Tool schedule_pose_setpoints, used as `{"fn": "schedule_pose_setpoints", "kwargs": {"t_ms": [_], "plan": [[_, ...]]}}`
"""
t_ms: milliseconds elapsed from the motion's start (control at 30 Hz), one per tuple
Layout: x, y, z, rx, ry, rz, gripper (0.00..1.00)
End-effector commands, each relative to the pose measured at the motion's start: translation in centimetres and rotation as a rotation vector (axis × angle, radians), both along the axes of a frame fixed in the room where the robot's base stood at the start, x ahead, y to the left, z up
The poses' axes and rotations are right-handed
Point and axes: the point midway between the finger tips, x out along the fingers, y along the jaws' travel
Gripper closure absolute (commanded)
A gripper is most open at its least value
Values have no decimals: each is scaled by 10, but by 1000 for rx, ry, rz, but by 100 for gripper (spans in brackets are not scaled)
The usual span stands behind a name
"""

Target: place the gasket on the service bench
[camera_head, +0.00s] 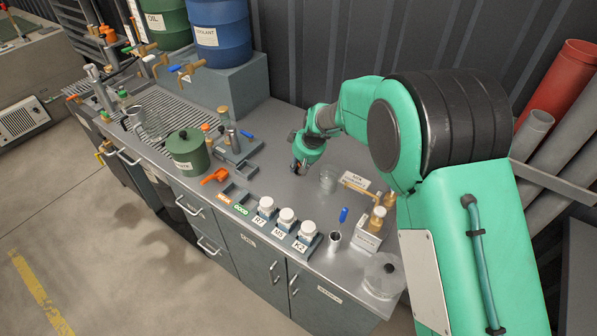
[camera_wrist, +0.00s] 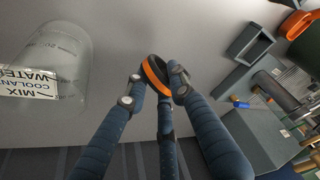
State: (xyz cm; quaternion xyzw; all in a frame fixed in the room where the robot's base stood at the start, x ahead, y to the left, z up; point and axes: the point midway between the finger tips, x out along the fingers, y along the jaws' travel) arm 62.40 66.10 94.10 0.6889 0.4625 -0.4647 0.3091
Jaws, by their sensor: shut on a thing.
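The gasket (camera_wrist: 154,76), a dark ring with an orange face, is pinched between the dark fingertips of my gripper (camera_wrist: 156,83) in the wrist view. My gripper (camera_head: 299,167) is low over the back of the grey metal service bench (camera_head: 262,178) in the head view, where its fingers largely hide the gasket. Bare bench (camera_wrist: 150,25) lies behind the ring in the wrist view. I cannot tell whether the gasket touches the bench top.
A clear beaker (camera_head: 328,179) stands right of my gripper. A grey tray (camera_head: 239,193), an orange item (camera_head: 214,176) and a green pot (camera_head: 187,153) are to the left. White-capped jars (camera_head: 286,217) line the front. Bare bench lies between.

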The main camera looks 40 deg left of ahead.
Motion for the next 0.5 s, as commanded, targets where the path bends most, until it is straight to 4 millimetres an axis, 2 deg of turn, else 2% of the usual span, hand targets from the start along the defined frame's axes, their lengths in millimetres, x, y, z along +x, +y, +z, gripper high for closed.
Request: {"fn": "schedule_pose_setpoints", "kwargs": {"t_ms": [167, 500], "plan": [[6, 7, -1, 0, 0, 0, 98], [6, 7, -2, 0, 0, 0, 98]]}}
